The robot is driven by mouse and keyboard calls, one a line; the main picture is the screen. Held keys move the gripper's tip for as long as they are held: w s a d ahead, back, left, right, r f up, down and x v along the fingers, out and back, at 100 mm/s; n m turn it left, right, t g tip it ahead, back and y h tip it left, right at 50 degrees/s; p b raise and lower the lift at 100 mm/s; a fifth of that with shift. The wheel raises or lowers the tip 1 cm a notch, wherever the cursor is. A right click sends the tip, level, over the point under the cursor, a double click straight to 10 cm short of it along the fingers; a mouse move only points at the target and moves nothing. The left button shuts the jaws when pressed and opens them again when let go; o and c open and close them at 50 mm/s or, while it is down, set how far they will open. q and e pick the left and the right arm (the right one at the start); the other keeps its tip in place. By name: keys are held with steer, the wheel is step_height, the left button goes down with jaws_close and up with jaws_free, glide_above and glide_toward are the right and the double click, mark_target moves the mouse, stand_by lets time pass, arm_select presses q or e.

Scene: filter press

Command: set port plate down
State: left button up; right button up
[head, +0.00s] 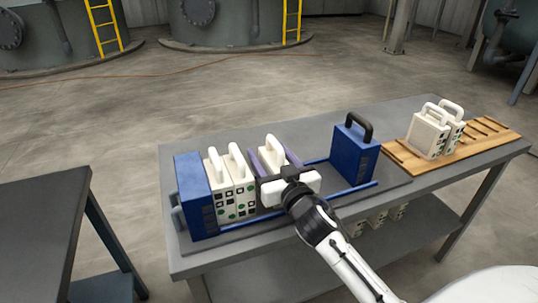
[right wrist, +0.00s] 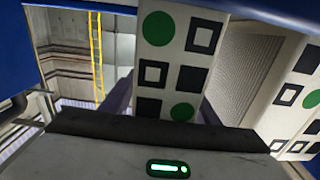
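The white port plate (head: 272,156) has a loop handle on top and stands upright between the blue ends of the press (head: 200,205). My right gripper (head: 279,163) reaches it from the front, with one purple finger along each side, and appears shut on it. In the right wrist view the plate's narrow front (right wrist: 178,65) shows green circles and black squares, with the purple fingers (right wrist: 169,104) at its sides. The plate's lower part is hidden by my gripper, so I cannot tell whether it rests on the rails. My left gripper is not in view.
Two white plates (head: 231,180) stand left of the held plate. A blue block (head: 354,152) with a black handle stands right, past an open stretch of blue rail (head: 350,192). A wooden rack (head: 490,133) holds two more white plates (head: 428,135).

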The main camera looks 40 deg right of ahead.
mark_target(275, 168)
steer(key=shift+s+r, duration=0.1)
steer(key=shift+s, duration=0.05)
steer(key=v, duration=1.1)
steer(key=shift+s+a+b, duration=0.15)
steer(key=shift+s+b, duration=0.2)
